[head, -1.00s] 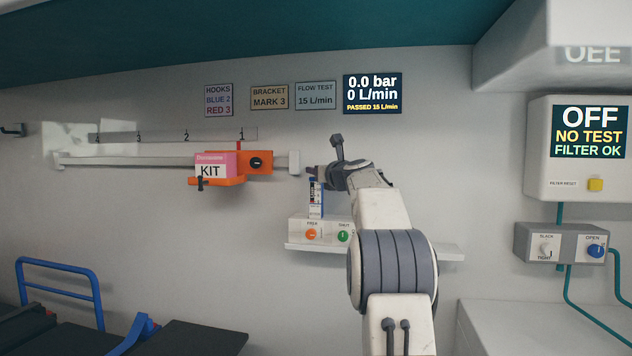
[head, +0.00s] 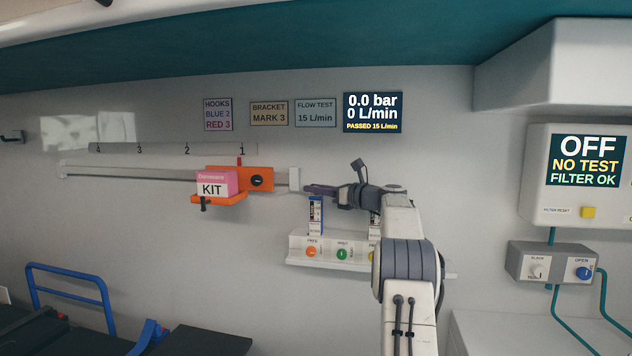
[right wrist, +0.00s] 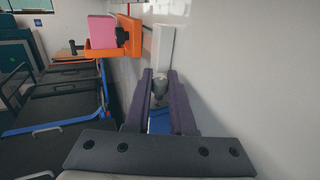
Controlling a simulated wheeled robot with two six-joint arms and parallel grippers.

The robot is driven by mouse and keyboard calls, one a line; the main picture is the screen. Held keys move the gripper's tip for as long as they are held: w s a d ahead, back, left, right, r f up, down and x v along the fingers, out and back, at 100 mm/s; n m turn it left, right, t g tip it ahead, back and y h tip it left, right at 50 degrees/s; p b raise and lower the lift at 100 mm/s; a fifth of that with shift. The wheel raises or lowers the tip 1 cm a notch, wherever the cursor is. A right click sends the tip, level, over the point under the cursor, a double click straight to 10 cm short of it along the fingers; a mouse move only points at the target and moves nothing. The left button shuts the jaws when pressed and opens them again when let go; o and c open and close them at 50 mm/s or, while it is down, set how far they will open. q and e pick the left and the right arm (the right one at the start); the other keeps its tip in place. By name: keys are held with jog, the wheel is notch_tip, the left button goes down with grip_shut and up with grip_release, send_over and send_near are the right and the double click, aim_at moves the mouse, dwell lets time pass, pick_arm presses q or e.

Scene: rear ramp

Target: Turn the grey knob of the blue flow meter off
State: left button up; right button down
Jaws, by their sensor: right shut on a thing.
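The blue flow meter (head: 316,212) stands upright on a white wall shelf, partly below my right gripper. It also shows in the right wrist view (right wrist: 159,122), between and below the fingers. My right gripper (head: 312,189) reaches in from the right at the top of the meter. In the right wrist view the grey knob (right wrist: 158,88) sits between the two dark fingers, and the gripper is shut on it. The knob is hidden by the fingers in the head view. The wall display (head: 373,112) reads 0.0 bar, 0 L/min, PASSED 15 L/min. My left gripper is out of view.
The shelf front (head: 298,251) carries an orange knob (head: 312,251) and a green knob (head: 342,254). A second meter (head: 374,226) is mostly behind my arm.

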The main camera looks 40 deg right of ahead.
dwell(0.4)
jog(key=c, duration=0.8)
grip_release()
jog(key=shift+o, duration=0.2)
jog(key=b+v, duration=0.2)
jog(key=v, duration=0.8)
jog(key=shift+s, duration=0.2)
